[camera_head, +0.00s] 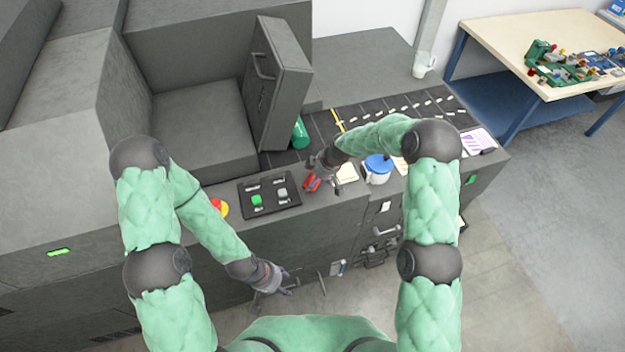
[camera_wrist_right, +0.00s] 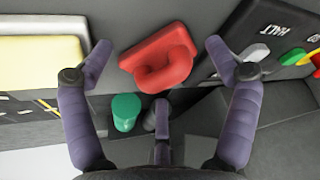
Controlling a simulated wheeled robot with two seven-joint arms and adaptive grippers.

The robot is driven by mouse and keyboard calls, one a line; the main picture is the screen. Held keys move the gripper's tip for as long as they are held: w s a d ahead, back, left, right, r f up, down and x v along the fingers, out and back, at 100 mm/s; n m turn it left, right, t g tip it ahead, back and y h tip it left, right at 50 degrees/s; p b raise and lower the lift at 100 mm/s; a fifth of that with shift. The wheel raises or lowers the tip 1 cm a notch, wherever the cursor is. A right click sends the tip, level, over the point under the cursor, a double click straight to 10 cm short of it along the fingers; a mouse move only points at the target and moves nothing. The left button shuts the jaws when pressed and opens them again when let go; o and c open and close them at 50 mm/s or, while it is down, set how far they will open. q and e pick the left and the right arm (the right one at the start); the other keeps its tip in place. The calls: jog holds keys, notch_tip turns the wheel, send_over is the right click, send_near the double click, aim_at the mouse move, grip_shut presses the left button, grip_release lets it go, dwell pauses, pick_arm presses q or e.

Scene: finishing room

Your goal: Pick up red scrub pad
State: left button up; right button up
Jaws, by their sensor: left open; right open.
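The red scrub pad (camera_head: 312,182) lies on the dark machine top, right of the button panel. In the right wrist view the pad (camera_wrist_right: 158,58) shows as a flat red block with a raised loop handle. My right gripper (camera_head: 317,171) is over the pad and partly hides it in the head view. In the right wrist view its purple-grey fingers (camera_wrist_right: 160,49) are spread, one on each side of the pad, with gaps between. It holds nothing. My left gripper (camera_head: 280,284) is open and empty, low in front of the machine's face.
A button panel (camera_head: 268,195) sits left of the pad. A cream block (camera_head: 347,173) and a blue-lidded tub (camera_head: 378,168) stand to the right. A green cylinder (camera_head: 300,134) is behind, beside an open dark door (camera_head: 277,85). A red knob (camera_head: 218,207) is farther left.

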aim_at(312, 175)
jog(key=shift+c, duration=0.3)
jog(key=c, duration=1.5)
jog(key=shift+o, duration=0.2)
jog(key=shift+w+r, duration=0.1)
jog(key=shift+r, duration=0.3)
notch_tip(312, 175, up, 2)
jog(key=shift+r, duration=0.1)
jog(key=s+r+b, duration=0.2)
jog(key=s+r, duration=0.3)
jog(key=r, duration=0.1)
jog(key=shift+s+a+r, duration=0.2)
jog(key=shift+a, duration=0.15)
jog(key=s+r, duration=0.1)
jog(key=s, duration=0.1)
jog(key=s+r+b, duration=0.1)
jog(key=s, duration=0.2)
jog(key=s+a+r, duration=0.1)
jog(key=s, duration=0.2)
jog(key=shift+s+r, duration=0.2)
jog(key=shift+r, duration=0.05)
jog(key=shift+s+a, duration=0.1)
jog(key=shift+s, duration=0.05)
